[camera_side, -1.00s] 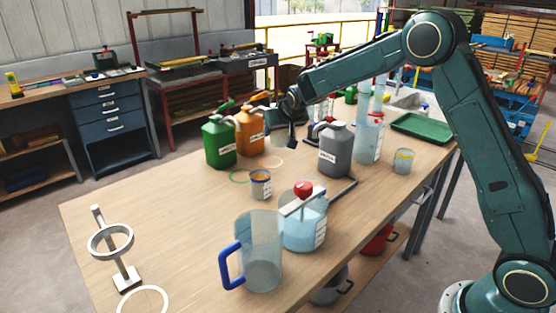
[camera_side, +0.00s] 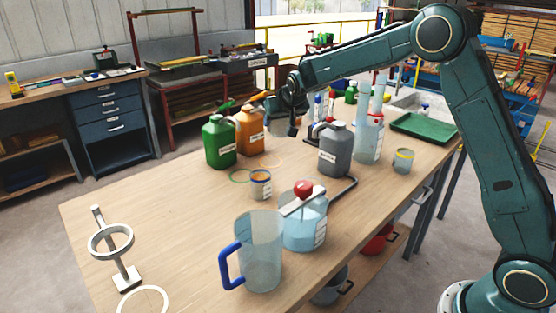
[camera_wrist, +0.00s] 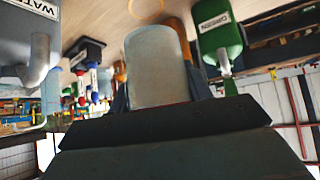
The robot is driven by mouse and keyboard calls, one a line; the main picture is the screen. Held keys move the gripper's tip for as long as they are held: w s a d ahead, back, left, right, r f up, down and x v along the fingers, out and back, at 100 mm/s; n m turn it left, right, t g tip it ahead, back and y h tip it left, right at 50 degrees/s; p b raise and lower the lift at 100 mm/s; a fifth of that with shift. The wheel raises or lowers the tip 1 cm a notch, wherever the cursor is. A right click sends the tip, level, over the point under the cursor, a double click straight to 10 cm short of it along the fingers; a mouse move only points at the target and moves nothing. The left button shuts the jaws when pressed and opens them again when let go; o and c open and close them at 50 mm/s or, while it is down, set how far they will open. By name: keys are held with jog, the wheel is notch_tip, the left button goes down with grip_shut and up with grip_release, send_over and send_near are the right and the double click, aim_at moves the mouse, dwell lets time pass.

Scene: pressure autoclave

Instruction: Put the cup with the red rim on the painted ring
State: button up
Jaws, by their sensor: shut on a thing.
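My gripper (camera_side: 290,118) is shut on a pale, translucent cup (camera_wrist: 157,65). It holds the cup above the far part of the bench, close to the orange jug. The wrist view is upside down, and a faint reddish line shows at the cup's edge by the jaws. In the side view the held cup is small and hard to make out. Painted rings lie on the bench: a green ring (camera_side: 237,176), an orange ring (camera_side: 270,162) and a white ring (camera_side: 143,288). An orange ring also shows in the wrist view (camera_wrist: 145,17).
A cup with a dark band (camera_side: 260,188) stands beside the rings. Green (camera_side: 219,145), orange (camera_side: 250,135) and grey (camera_side: 335,150) jugs stand around the gripper. A blue-handled pitcher (camera_side: 261,255), a flask (camera_side: 305,225) and a ring stand (camera_side: 125,275) are nearer. The left-middle bench is clear.

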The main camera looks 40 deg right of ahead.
notch_tip(320, 180, up, 9)
jog(key=s+d+n+y, duration=0.2)
jog(key=s+d, duration=0.6)
jog(key=s, duration=0.5)
jog(key=s+a+n+y, duration=0.1)
jog(key=s+n, duration=0.1)
jog(key=s, duration=1)
jog(key=shift+t, duration=0.3)
jog(key=f, duration=2.3)
jog(key=shift+a, duration=0.25)
jog(key=shift+f, duration=0.85)
jog(key=shift+w, duration=0.1)
jog(key=w, duration=1.4)
jog(key=shift+w, duration=0.25)
